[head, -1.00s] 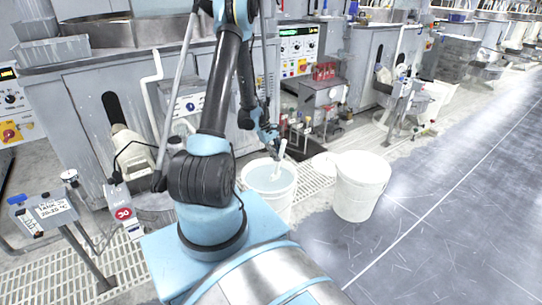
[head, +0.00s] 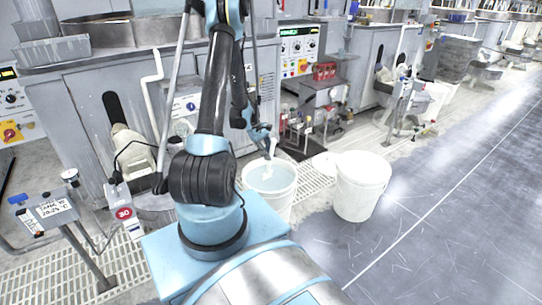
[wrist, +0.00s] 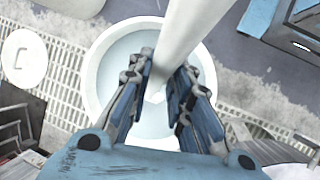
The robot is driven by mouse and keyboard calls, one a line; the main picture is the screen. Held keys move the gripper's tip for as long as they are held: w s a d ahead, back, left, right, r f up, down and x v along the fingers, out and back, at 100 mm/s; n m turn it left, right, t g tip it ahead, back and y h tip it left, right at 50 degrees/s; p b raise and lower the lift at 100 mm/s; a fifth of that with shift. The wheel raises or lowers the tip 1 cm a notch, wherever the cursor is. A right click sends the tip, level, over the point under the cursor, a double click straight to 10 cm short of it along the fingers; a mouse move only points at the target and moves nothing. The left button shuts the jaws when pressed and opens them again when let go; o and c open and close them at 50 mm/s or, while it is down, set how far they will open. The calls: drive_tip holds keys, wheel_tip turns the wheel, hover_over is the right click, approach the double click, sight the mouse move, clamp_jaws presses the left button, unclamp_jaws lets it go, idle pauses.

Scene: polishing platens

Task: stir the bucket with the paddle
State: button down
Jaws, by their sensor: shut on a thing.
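The white bucket (head: 281,208) stands open on the floor grating with pale bluish liquid in it. In the wrist view its rim (wrist: 91,80) rings my gripper from behind. The white paddle (head: 272,148) stands in the bucket, its lower part in the liquid. In the wrist view the paddle's shaft (wrist: 188,32) runs from the top edge down between my fingers. My gripper (head: 267,143) is above the bucket's far side and is shut on the paddle. It also shows in the wrist view (wrist: 163,84). The paddle's lower end is hard to make out.
Grey machine cabinets (head: 75,110) line the back. A labelled stand (head: 50,212) is at left. The grey floor (head: 455,215) at right is clear.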

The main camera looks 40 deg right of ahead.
drive_tip(key=shift+s+d, duration=2.15)
drive_tip(key=shift+s, duration=0.05)
drive_tip(key=shift+w+a, duration=2.15)
drive_tip(key=shift+w, duration=0.05)
drive_tip(key=shift+s+d, duration=2.15)
drive_tip(key=shift+w+a, duration=2.15)
drive_tip(key=shift+a, duration=0.05)
wheel_tip(320, 180, up, 14)
